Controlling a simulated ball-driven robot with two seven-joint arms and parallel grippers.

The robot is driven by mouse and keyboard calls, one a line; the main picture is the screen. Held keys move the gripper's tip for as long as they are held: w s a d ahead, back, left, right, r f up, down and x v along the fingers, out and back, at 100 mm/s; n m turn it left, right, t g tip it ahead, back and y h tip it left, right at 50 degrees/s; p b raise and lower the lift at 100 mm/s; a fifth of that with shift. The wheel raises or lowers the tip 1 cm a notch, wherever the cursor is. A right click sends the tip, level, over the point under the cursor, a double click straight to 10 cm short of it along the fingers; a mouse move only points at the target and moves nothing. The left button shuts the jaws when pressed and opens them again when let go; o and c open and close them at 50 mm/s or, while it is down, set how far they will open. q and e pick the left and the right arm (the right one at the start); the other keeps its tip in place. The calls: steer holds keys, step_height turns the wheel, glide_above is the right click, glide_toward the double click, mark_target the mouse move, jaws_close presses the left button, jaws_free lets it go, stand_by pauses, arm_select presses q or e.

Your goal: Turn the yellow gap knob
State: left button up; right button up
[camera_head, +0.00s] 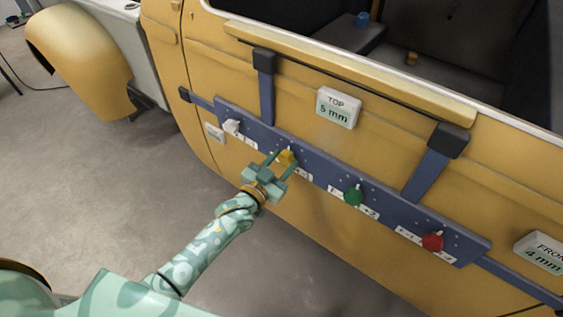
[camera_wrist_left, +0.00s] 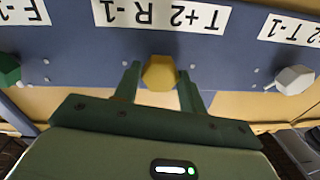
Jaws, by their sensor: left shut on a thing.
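The yellow knob (camera_head: 287,157) sits on the blue bar (camera_head: 330,180) fixed across the yellow car door. My left gripper (camera_head: 281,163) is at this knob, with one finger on each side of it, and is shut on it. In the left wrist view the yellow knob (camera_wrist_left: 160,73) shows between the two fingers of my left gripper (camera_wrist_left: 160,85). A label above it in that view reads upside down as "T+2 R-1". In the head view the gripper partly covers the knob and its label. My right gripper is not in view.
On the same bar are a white knob (camera_head: 232,126), a green knob (camera_head: 353,195) and a red knob (camera_head: 432,241). Signs read "TOP 5 mm" (camera_head: 338,107) and "FRONT 4 mm" (camera_head: 542,253), the latter cut off. Dark-capped brackets (camera_head: 265,62) hold the bar. Open floor lies left.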

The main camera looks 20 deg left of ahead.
arm_select(q)
steer(key=shift+r+n+p, duration=0.15)
steer(key=shift+n+p, duration=0.5)
steer(key=shift+n, duration=0.15)
steer(key=shift+n+p, duration=0.75)
steer(key=shift+n, duration=0.45)
steer(key=shift+n+p, duration=0.5)
steer(key=shift+n, duration=0.6)
steer(key=shift+n+p, duration=0.3)
steer(key=shift+n, duration=0.8)
steer(key=o, duration=1)
